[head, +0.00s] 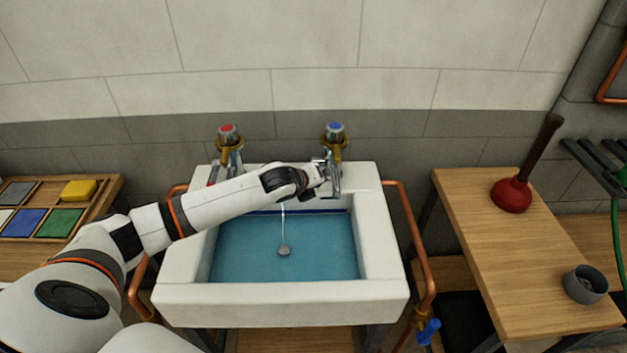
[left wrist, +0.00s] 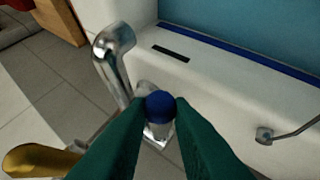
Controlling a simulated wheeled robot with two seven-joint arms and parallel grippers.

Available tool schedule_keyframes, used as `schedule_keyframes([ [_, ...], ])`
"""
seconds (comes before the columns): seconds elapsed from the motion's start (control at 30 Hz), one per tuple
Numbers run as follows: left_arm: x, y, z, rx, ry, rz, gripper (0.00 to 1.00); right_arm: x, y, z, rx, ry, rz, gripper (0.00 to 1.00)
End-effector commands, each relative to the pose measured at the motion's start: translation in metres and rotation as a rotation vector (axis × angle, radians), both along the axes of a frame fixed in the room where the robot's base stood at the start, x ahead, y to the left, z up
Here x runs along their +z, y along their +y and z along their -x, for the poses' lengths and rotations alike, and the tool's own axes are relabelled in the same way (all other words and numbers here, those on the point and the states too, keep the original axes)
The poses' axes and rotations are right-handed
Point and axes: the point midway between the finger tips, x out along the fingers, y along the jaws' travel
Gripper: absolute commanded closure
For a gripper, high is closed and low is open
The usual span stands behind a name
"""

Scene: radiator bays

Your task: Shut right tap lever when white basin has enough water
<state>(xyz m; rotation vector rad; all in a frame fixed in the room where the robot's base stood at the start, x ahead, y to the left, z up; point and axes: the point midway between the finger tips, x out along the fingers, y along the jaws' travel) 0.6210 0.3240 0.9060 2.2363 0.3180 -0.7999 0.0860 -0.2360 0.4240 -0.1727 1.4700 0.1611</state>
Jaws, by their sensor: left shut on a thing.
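The white basin (head: 285,303) holds blue-green water (head: 300,265), its surface close to a dark blue line (head: 300,211) on the back wall; I cannot tell the exact gap. The blue-capped right tap (head: 335,150) stands at the back right rim. My left gripper (head: 322,178) reaches it from the left. In the left wrist view its dark green fingers are shut on the blue lever knob (left wrist: 160,106), beside a chrome pipe (left wrist: 115,60). A thin pale line (head: 283,220) runs down to a small grey plug (head: 284,250); whether it is water or a chain is unclear.
The red-capped tap (head: 228,140) is at the back left, partly behind my arm. A right-hand wooden table (head: 500,240) holds a red plunger (head: 511,194) and a grey cup (head: 585,284). Copper pipes (head: 410,230) flank the basin. A tray of coloured tiles (head: 40,222) lies left.

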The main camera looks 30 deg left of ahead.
Motion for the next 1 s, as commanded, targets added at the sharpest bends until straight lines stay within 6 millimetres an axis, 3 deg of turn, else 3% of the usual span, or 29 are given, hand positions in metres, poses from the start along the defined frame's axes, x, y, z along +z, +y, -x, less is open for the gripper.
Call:
schedule_keyframes([
  [0.57,-0.0033,0.0004,0.0004,0.001,-0.028,-0.020,1.00,-0.0027,0.0014,0.0010,0.000,0.001,-0.002,1.00],
  [0.6,-0.0035,0.0005,0.0004,0.001,-0.028,-0.020,0.75,-0.0027,0.0014,0.0012,0.000,0.001,-0.002,1.00],
  [0.63,-0.0035,0.0004,0.0004,0.001,-0.028,-0.020,0.71,-0.0027,0.0014,0.0014,-0.001,0.001,-0.002,1.00],
  [1.0,-0.0001,0.0005,0.0049,0.001,-0.027,-0.019,0.71,-0.0028,0.0015,0.0024,0.000,0.003,-0.001,1.00],
])
